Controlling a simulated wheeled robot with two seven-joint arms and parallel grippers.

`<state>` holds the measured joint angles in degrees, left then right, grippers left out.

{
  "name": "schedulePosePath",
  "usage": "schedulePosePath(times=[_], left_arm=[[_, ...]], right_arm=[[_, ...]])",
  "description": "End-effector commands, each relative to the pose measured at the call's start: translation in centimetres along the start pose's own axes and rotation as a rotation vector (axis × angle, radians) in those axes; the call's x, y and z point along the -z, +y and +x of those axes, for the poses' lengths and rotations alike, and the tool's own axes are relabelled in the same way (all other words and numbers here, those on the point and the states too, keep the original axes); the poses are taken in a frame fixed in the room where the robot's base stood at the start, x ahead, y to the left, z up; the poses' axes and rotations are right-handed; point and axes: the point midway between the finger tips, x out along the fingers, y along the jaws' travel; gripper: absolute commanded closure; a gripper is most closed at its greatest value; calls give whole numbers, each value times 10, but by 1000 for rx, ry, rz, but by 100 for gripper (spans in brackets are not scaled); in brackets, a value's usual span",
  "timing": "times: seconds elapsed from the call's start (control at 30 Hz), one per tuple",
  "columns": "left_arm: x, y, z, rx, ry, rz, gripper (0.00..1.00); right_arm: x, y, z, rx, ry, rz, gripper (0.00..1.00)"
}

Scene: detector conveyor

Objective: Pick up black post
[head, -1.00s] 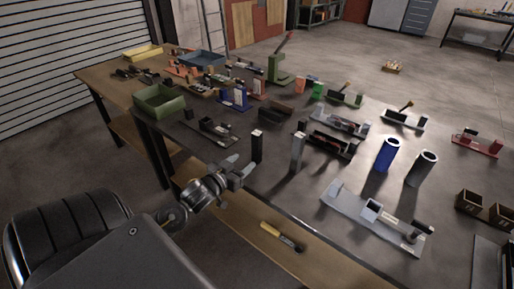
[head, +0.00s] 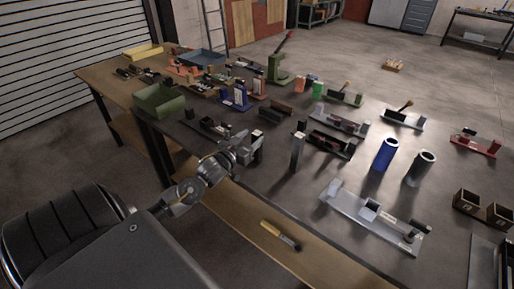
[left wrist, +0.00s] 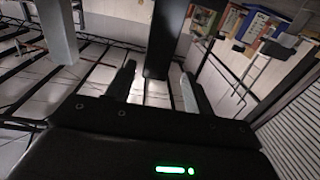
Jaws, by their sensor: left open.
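The black post (head: 258,143) stands upright near the front edge of the dark table, with a pale top. My left gripper (head: 246,149) is at the post in the head view and hides part of it. In the left wrist view, the dark post (left wrist: 165,38) stands between the two spread fingers of the open left gripper (left wrist: 158,80). Gaps show on both sides, so the fingers do not look closed on it. My right gripper is not in view.
A grey post (head: 297,152) stands just right of the black one. A green bin (head: 160,100) is to the left. A blue cylinder (head: 385,154), a grey cylinder (head: 420,167) and a pale fixture (head: 370,215) are to the right. A yellow-handled tool (head: 280,235) lies on the lower shelf.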

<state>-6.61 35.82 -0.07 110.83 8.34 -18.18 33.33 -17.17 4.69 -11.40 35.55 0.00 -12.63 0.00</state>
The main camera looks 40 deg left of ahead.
Motion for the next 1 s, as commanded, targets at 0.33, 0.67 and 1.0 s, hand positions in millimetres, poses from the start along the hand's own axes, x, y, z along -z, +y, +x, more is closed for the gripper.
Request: schedulePosePath(times=[0.33, 0.67, 1.0], left_arm=[[1, 6, 45, 0, 1, 0, 47], [0, 6, 49, 0, 0, 0, 51], [0, 6, 49, 0, 0, 0, 96]], right_arm=[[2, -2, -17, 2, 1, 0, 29], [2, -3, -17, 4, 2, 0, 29], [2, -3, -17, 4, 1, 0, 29]])
